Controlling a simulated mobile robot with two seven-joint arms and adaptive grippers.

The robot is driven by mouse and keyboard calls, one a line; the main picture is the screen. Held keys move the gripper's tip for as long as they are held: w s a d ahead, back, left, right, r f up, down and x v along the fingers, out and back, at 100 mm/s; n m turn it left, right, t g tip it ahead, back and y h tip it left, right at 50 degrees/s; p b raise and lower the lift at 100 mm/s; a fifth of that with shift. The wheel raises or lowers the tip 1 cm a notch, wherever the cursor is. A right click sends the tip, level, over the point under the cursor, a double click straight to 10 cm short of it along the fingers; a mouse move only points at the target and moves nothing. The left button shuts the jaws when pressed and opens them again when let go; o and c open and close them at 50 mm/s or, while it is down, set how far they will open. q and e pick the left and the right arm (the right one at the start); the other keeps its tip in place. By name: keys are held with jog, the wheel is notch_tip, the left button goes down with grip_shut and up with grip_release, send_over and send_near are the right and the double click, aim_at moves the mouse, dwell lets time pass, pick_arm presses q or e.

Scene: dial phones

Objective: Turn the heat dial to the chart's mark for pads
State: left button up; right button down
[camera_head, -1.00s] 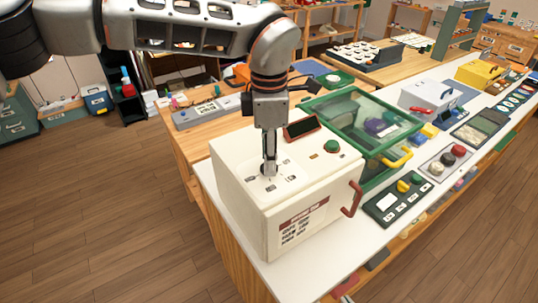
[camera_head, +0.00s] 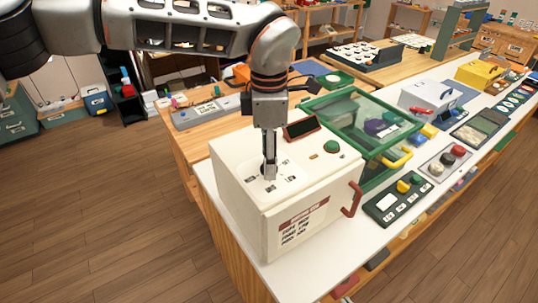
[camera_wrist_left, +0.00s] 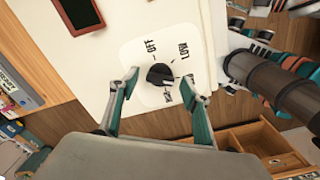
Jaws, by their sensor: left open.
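The heat dial (camera_wrist_left: 160,74) is a dark round knob on a white plate on top of the cream box (camera_head: 235,155). In the left wrist view, OFF and LOW are legible beside it; another label, near the right finger, is hard to read. I cannot tell the dial's setting for sure. My left gripper (camera_wrist_left: 159,81) is open, with one finger on each side of the dial. In the head view my left gripper (camera_head: 269,174) points down onto the box top and hides the dial. The chart (camera_head: 303,222) is on the box's front; its small lines are unreadable. My right gripper is not in view.
The box top also has a dark display (camera_head: 301,129) and a green button (camera_head: 332,146). A green clear-lidded case (camera_head: 362,118) stands behind, and a panel with a yellow knob (camera_head: 403,186) lies to the right.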

pick_arm(q)
notch_tip(320, 180, up, 12)
dwell(0.5)
